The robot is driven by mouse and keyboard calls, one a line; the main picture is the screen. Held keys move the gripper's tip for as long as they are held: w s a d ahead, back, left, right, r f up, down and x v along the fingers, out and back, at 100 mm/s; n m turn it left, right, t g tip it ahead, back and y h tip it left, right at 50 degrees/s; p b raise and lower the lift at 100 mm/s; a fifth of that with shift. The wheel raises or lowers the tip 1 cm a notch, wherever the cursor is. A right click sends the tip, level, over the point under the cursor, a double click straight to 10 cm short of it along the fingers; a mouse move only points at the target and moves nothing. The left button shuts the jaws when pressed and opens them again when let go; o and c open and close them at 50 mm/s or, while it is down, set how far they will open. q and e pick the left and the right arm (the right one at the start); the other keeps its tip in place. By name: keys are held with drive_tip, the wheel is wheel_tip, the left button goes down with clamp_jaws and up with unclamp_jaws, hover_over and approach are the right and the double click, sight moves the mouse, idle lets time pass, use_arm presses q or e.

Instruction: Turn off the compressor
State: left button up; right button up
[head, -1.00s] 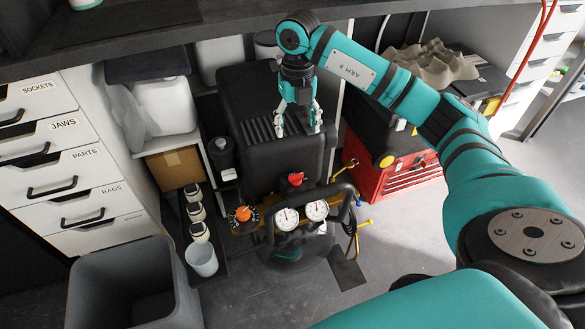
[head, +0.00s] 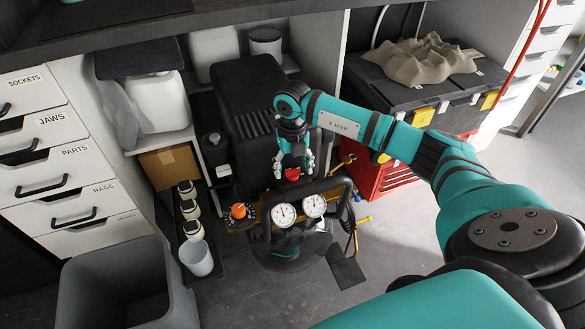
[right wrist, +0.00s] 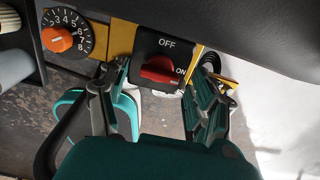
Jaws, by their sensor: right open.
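The black compressor (head: 243,92) stands under the bench, with two white gauges (head: 283,215) at its front. Its red switch knob (right wrist: 158,69) lies sideways on a black plate (right wrist: 166,48) marked OFF at the top and ON at the right. One end of the knob is by the ON mark. The knob also shows in the head view (head: 292,174). My right gripper (head: 294,168) is open and empty, pointing down at the knob. In the right wrist view its fingers (right wrist: 160,84) are on either side of the knob, apart from it. My left gripper is out of view.
An orange numbered dial (right wrist: 57,39) sits left of the switch. A black tubular handle (head: 335,184) arches beside the gauges. A red tool chest (head: 385,180) stands to the right, and a grey bin (head: 120,285) and white drawers (head: 65,170) to the left.

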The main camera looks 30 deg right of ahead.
drive_tip(key=shift+f, duration=0.15)
drive_tip(key=shift+c, duration=0.5)
drive_tip(key=c, duration=1.1)
drive_tip(key=shift+o, duration=0.2)
drive_tip(key=shift+n, duration=0.4)
drive_tip(key=n, duration=0.3)
drive_tip(key=shift+n, duration=0.3)
drive_tip(key=n, duration=0.4)
drive_tip(key=shift+w+n, duration=0.1)
drive_tip(key=shift+n, duration=0.2)
drive_tip(key=n, duration=0.4)
drive_tip(key=shift+n, duration=0.3)
drive_tip(key=shift+n+b, duration=0.35)
drive_tip(key=shift+n, duration=1.85)
